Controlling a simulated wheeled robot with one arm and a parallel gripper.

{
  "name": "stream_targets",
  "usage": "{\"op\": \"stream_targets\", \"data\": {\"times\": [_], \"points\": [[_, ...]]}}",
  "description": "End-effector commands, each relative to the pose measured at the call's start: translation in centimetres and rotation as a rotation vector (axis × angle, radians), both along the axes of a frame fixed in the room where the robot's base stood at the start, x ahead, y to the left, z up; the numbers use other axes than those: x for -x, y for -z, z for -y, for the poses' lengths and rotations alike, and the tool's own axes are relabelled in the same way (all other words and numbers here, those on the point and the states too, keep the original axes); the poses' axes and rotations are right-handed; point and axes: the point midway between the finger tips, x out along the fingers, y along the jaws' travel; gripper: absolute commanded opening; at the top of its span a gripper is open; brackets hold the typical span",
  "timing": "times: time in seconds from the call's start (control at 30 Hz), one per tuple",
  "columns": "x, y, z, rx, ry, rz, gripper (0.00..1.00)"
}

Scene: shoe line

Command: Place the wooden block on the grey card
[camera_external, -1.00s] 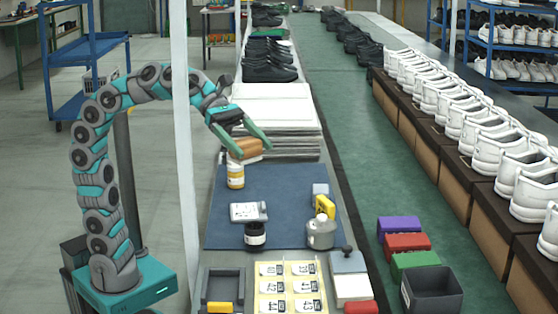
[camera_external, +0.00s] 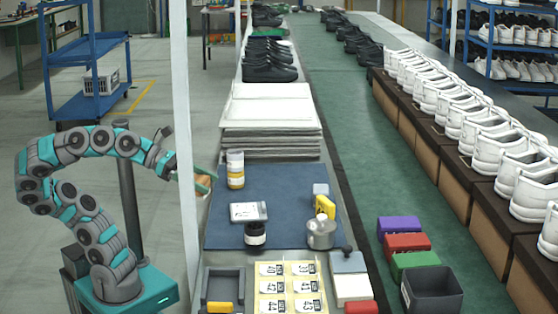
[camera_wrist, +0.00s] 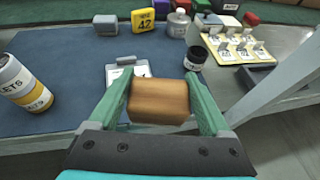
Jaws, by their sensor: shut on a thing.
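My gripper (camera_external: 204,182) is shut on the wooden block, with one green finger on each side of it. The brown block (camera_wrist: 159,101) fills the middle of the wrist view; in the external view it (camera_external: 203,185) is partly hidden by the fingers and is at the left edge of the blue mat. A flat pale grey card-like item (camera_external: 248,211) lies on the mat to the right of and nearer than the block. In the wrist view that item (camera_wrist: 118,75) shows beyond the block, partly covered by it and a finger. Nothing rests on it.
A white and yellow bottle (camera_external: 235,170) stands right of my gripper. A black jar (camera_external: 255,235), metal can (camera_external: 320,233) and yellow numbered block (camera_external: 325,207) stand around the mat (camera_external: 285,185). A white post (camera_external: 181,120) rises close to my forearm.

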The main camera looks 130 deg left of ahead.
Motion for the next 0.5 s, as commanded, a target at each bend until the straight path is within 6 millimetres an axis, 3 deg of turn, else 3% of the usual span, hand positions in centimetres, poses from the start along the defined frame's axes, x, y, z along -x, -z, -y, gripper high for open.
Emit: {"op": "stream_targets", "data": {"times": [0.1, 0.3, 0.5], "points": [[3.5, 0.7, -1.7, -0.003, -0.1, 0.003, 0.24], [7.3, 1.1, -3.5, 0.0, -0.204, -0.001, 0.24], [6.9, 1.3, -4.5, 0.002, -0.222, -0.006, 0.24]]}}
